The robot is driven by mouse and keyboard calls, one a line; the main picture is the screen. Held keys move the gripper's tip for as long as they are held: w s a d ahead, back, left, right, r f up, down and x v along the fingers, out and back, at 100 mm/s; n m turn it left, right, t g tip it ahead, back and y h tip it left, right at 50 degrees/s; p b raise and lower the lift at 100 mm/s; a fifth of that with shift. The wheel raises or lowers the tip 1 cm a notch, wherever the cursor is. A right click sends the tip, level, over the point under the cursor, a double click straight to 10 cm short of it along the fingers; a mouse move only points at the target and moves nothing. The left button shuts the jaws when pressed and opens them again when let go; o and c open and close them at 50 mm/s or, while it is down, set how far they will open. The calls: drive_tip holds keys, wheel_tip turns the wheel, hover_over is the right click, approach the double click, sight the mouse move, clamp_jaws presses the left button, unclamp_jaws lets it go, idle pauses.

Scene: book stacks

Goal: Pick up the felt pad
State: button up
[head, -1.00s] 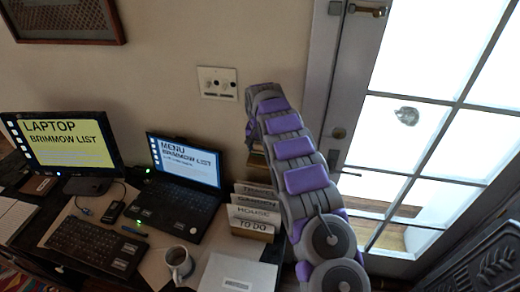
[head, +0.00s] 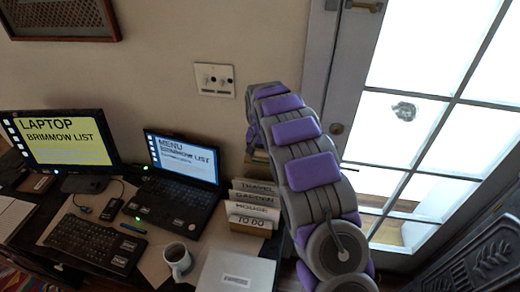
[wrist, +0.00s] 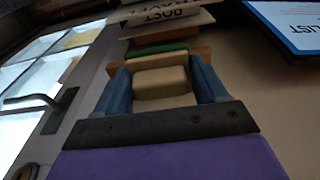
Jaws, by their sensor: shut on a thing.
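In the wrist view, my gripper (wrist: 160,70) has two blue fingers on either side of a pale beige, block-shaped thing, which I take to be the felt pad (wrist: 160,83). The fingers are closed against its two sides. Part of a second pale surface shows just below it, near the dark gripper base. In the head view my purple and grey arm reaches toward the wall beside the desk, and its bulk hides the gripper and the pad.
A stack with a green layer (wrist: 160,48) and a lettered card (wrist: 165,20) lies just past the fingers. Labelled files (head: 252,207), a laptop (head: 180,175), a mug (head: 177,258) and a monitor (head: 65,140) crowd the desk. A glazed door (head: 420,110) stands right.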

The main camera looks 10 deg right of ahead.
drive_tip(key=s, duration=0.9)
drive_tip(key=shift+s+d+r+p, duration=0.2)
drive_tip(key=shift+r+p, duration=0.1)
drive_tip(key=shift+r, duration=0.15)
